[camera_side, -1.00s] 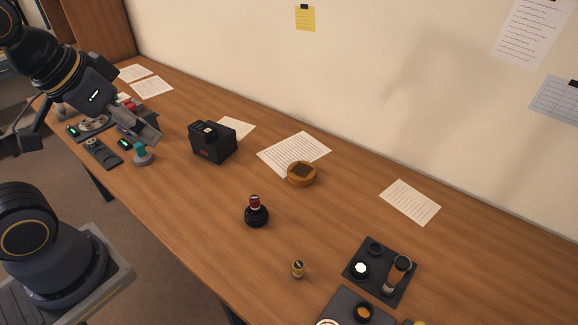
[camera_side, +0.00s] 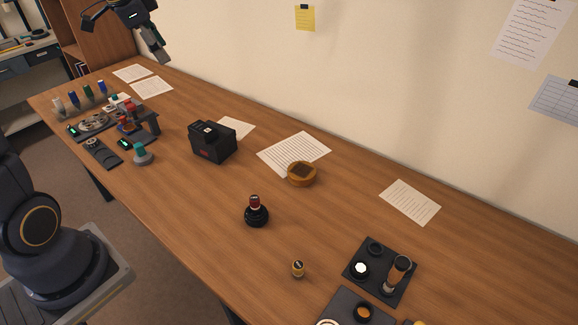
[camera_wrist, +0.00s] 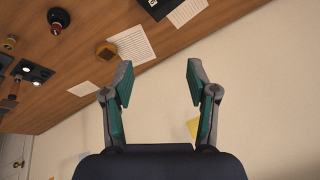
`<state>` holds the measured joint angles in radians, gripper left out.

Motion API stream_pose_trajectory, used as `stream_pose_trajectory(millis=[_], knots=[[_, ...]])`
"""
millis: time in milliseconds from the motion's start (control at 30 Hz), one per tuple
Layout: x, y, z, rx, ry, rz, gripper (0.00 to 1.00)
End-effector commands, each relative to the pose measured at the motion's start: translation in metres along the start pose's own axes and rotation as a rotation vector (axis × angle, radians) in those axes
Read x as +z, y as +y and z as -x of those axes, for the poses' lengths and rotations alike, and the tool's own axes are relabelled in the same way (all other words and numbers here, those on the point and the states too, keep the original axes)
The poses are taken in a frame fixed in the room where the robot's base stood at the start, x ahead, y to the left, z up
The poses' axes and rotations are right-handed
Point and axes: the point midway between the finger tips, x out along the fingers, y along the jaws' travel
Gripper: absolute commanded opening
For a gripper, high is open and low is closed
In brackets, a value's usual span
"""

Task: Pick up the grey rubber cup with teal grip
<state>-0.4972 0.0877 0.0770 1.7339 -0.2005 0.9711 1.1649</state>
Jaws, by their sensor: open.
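The grey rubber cup with teal grip (camera_side: 142,154) stands upright on the table in the side view, teal part on top, near the front edge left of the black box. It does not show in the wrist view. My gripper (camera_side: 164,58) is high above the far left end of the table, near the wall, well apart from the cup. In the wrist view my gripper (camera_wrist: 157,78) has its teal-padded fingers spread wide with nothing between them.
A black box (camera_side: 212,141) stands right of the cup. A small red and black device (camera_side: 133,124), a dark tray (camera_side: 103,153) and several coloured bottles lie to its left. A round black piece (camera_side: 256,213) and a wooden bowl (camera_side: 302,174) stand farther right. The middle table is mostly clear.

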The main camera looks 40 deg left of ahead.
Motion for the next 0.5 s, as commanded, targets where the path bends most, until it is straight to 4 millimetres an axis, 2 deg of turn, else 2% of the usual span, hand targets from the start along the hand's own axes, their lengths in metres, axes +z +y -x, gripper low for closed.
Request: stream_pose_trajectory(millis=[33,100,200,333,400,500], knots=[[0.026,-0.031,-0.024,0.016,-0.039,0.042,0.58],[0.065,-0.065,-0.053,0.037,-0.078,0.099,0.58],[0.125,-0.095,-0.091,0.071,-0.129,0.210,0.58],[0.193,-0.104,-0.127,0.118,-0.182,0.335,0.58],[0.215,-0.100,-0.137,0.141,-0.199,0.375,0.58],[0.229,-0.098,-0.143,0.146,-0.205,0.401,0.58]])
